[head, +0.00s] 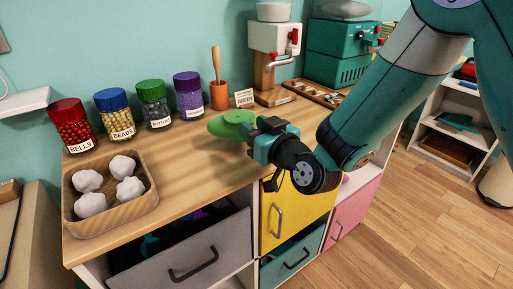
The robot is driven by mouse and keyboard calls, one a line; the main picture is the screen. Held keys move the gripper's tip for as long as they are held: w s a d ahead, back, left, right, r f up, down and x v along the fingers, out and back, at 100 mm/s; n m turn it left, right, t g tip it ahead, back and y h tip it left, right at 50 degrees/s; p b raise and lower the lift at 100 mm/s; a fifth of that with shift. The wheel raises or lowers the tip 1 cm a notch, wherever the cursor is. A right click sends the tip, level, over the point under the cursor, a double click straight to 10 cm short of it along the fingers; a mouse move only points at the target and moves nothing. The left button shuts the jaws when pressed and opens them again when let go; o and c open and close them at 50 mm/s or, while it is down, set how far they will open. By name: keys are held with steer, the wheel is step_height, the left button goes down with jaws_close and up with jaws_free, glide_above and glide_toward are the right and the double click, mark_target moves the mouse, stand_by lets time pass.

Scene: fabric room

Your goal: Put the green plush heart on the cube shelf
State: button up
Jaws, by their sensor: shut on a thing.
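The green plush heart (231,123) is in the jaws of my gripper (252,136), over the middle of the wooden counter top. My gripper is shut on it from the right side and hides part of it. I cannot tell for sure whether the heart touches the counter. A white open shelf with compartments (438,125) stands on the floor at the far right, apart from the counter. It looks like the cube shelf, and my arm hides part of it. It holds a teal item and a brown item.
Several lidded jars (114,114) line the counter's back, with an orange pot (219,95) and a label card reading GREEN (244,99). A wooden tray (110,222) holds white lumps. A grey drawer (185,262) stands open in front. Wood floor (400,220) is clear at right.

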step_height(320, 180, down, 4)
steer(key=shift+r+b, duration=0.25)
steer(key=shift+b, duration=0.85)
steer(key=shift+r, duration=0.1)
steer(key=o, duration=0.7)
